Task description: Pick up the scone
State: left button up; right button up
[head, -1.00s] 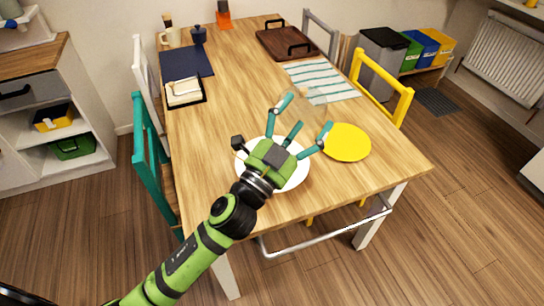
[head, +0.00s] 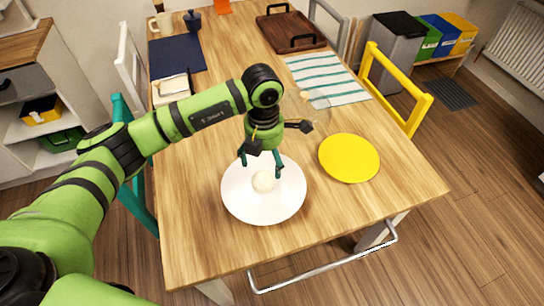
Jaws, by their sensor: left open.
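A pale, round scone (head: 264,182) sits near the middle of a white plate (head: 240,205) on the wooden table. My left gripper (head: 261,168) points down above the plate, just over the scone. Its teal fingers are spread apart, one to the left of the scone and one to the right in the picture. It holds nothing. I cannot tell whether a finger touches the scone. My right gripper is not in view.
A yellow plate (head: 349,158) lies right of the white plate. A clear glass vessel (head: 319,106) stands behind it, close to my left gripper. A striped cloth (head: 328,79) and a brown tray (head: 290,30) lie farther back. The table's front is clear.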

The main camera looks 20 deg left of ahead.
aim_at(264, 176)
pick_arm(q)
jog(key=shift+a+f, duration=0.1)
jog(key=shift+s+f+p, duration=0.2)
jog(key=shift+s+p, duration=0.15)
jog(key=shift+s, duration=0.1)
jog(key=shift+s+f+p, duration=0.2)
jog(key=shift+s+p, duration=0.15)
jog(key=shift+s, duration=0.1)
notch_tip(264, 176, down, 2)
jog(key=shift+s+f+p, duration=0.1)
jog(key=shift+f+p, duration=0.1)
jog(key=shift+p, duration=0.55)
jog(key=shift+w+f, duration=0.25)
jog(key=shift+f, duration=1.05)
jog(key=c, duration=1.2)
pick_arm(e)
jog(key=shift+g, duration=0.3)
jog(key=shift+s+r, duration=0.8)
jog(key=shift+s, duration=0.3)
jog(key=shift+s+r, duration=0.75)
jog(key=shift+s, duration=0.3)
